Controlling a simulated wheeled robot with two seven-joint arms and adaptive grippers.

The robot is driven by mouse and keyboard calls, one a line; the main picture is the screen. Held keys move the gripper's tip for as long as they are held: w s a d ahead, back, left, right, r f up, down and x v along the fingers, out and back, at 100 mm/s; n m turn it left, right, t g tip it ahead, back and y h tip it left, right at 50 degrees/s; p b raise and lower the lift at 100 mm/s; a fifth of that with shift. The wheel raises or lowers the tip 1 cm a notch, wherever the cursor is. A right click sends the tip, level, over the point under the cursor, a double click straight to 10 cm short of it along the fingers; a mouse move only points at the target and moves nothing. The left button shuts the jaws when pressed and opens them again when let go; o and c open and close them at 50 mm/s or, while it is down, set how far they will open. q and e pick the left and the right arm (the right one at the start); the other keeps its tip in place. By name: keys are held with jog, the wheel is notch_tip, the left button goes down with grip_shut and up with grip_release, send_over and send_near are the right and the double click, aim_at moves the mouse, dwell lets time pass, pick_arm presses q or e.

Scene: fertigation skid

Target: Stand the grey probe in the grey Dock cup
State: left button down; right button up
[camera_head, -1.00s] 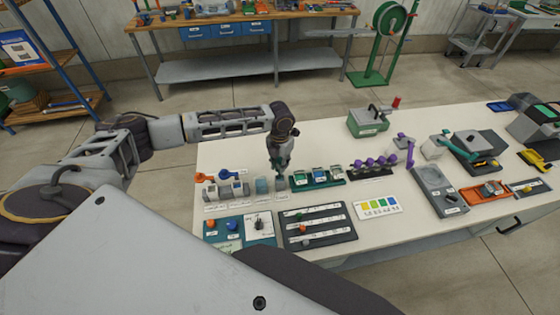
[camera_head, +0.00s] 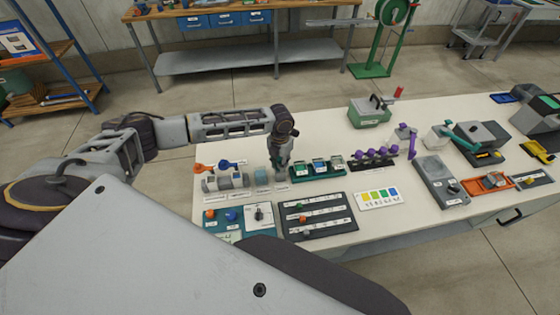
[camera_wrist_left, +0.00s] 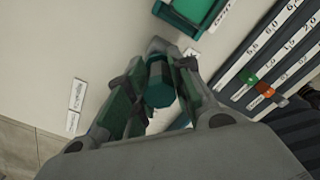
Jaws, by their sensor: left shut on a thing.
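My left gripper (camera_head: 279,172) points down over the near left part of the white table, at the right end of a row of small cups. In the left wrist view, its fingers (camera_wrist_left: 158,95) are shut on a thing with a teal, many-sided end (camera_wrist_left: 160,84). Its lower part is hidden, so I cannot tell whether it is the grey probe. A pale cup (camera_head: 262,178) stands just left of the gripper, and grey cups (camera_head: 226,182) stand farther left. Their labels are too small to read, so I cannot tell which is the Dock cup. My right gripper is out of view.
A green rack (camera_head: 318,170) stands close right of the gripper, with a dark rack of purple knobs (camera_head: 374,160) beyond. A dark slider board (camera_head: 316,214) and a teal knob panel (camera_head: 225,222) lie in front. Orange (camera_head: 203,168) and blue (camera_head: 228,164) handles lie behind the cups.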

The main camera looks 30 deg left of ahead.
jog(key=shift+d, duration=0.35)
pick_arm(q)
jog(key=c, duration=1.2)
grip_release()
jog(key=shift+o, duration=0.2)
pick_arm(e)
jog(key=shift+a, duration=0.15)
pick_arm(q)
jog(key=shift+r+p, duration=0.9)
jog(key=shift+r, duration=2.55)
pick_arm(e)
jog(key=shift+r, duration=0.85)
